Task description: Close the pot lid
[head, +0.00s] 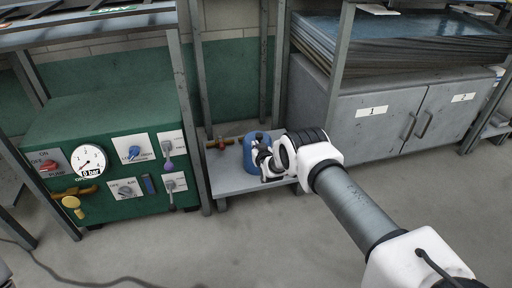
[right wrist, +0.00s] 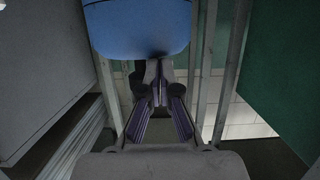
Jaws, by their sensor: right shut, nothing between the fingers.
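A blue pot (head: 251,143) stands on the low grey shelf between the green machine and the grey cabinet. My right gripper (head: 258,147) is in front of it and hides much of its front and right side. In the right wrist view, the blue pot (right wrist: 137,27) fills the top, just beyond the gripper (right wrist: 158,82). The fingers are shut with nothing between them. I cannot tell whether they touch the pot. No separate lid can be made out. My left gripper is not in view.
A green machine (head: 110,140) with a gauge and switches stands at left. A grey cabinet (head: 395,115) stands at right under stacked sheets (head: 400,45). A red valve (head: 219,143) is left of the pot. Metal posts (head: 336,70) flank the shelf (head: 232,182). The floor in front is mostly clear.

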